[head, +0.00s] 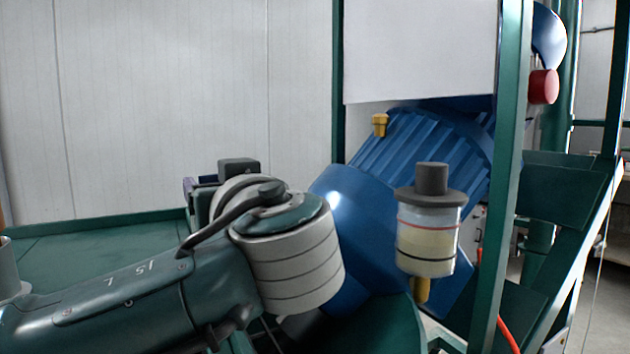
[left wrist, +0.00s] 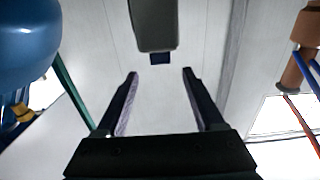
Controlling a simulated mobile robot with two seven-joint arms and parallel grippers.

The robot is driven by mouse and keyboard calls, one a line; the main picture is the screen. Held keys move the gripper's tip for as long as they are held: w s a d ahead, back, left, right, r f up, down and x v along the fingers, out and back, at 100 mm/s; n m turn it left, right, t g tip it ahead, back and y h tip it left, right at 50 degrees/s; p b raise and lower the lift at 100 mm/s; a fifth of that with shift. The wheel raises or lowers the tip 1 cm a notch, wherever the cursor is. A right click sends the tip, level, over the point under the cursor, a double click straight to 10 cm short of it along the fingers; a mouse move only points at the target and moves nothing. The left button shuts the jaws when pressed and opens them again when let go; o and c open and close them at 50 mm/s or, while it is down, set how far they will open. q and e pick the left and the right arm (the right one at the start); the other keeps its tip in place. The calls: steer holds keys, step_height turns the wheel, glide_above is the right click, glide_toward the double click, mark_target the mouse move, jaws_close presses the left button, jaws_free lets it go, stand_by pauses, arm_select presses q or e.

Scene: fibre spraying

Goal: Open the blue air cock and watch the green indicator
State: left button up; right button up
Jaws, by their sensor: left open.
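My left arm reaches in from the left in the head view, and its wrist hides most of my left gripper (head: 200,187). In the left wrist view the left gripper (left wrist: 160,75) has its two dark fingers spread, with nothing between them. A grey block (left wrist: 154,24) with a small dark blue piece (left wrist: 160,58) under it shows beyond the fingertips; I cannot tell whether this piece is the blue air cock. I see no clear green indicator in either view. My right gripper is in neither view.
A blue ribbed motor (head: 425,150) sits in a green frame (head: 508,180). A clear cup (head: 428,240) with a grey cap stands before it. A red knob (head: 543,86) is at the upper right. A brown cylinder (left wrist: 305,30) with hoses is right of the fingers.

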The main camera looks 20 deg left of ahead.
mark_target(211, 178)
arm_select(q)
steer(key=x, duration=0.7)
steer(key=shift+c, duration=0.2)
jaws_close()
